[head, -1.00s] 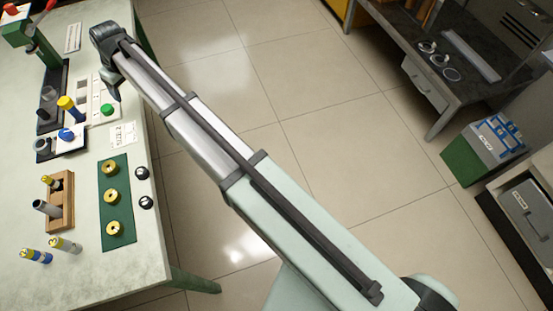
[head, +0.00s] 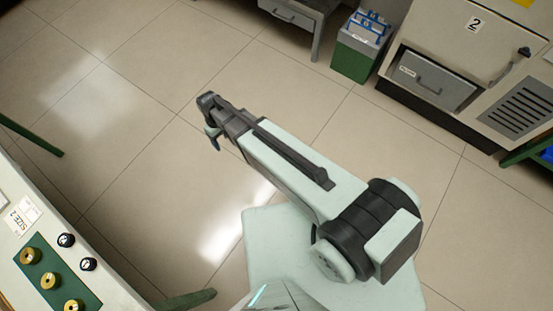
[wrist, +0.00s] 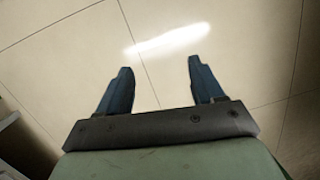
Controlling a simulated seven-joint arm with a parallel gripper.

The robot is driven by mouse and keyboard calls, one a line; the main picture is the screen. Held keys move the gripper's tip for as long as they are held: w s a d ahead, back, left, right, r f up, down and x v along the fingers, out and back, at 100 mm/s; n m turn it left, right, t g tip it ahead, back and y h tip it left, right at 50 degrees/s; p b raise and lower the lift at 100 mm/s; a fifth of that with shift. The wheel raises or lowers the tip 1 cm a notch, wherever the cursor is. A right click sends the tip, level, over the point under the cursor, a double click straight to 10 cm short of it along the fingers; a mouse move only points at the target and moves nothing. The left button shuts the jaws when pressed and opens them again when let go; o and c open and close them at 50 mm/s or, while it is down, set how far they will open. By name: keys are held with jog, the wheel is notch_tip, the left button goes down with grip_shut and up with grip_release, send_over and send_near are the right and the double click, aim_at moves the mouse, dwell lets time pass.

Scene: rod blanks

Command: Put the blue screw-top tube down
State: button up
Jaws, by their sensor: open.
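My gripper (wrist: 160,85) is open and empty in the wrist view, with its two dark fingers apart and only bare floor tiles beyond them. In the head view my gripper (head: 212,136) hangs over the open floor, right of the workbench and clear of it. No blue screw-top tube can be made out in either view now.
A workbench corner (head: 112,287) is at the lower left, with a green plate (head: 45,262) holding brass rings, two black knobs (head: 67,240) and a "SIZE 2" card (head: 22,215). A green and grey box (head: 357,50) stands by grey cabinets (head: 450,60). The floor (head: 150,120) between is clear.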

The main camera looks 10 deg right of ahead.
jog(key=s+d+f+m+g, duration=0.1)
jog(key=s+d+f+m, duration=0.15)
jog(key=s+d, duration=0.45)
jog(key=s+d+f+m+g, duration=0.1)
jog(key=s+d+f, duration=0.2)
jog(key=d, duration=0.7)
jog(key=s+d+f+m+g, duration=0.1)
jog(key=s+d+m, duration=0.1)
jog(key=s+d, duration=0.4)
jog(key=s+d+m+g, duration=0.1)
jog(key=s+d+m, duration=0.1)
jog(key=s+d, duration=0.4)
jog(key=s, duration=0.4)
jog(key=shift+s+f+g+y, duration=0.15)
jog(key=shift+f+g+y, duration=0.15)
jog(key=shift+f+y, duration=0.1)
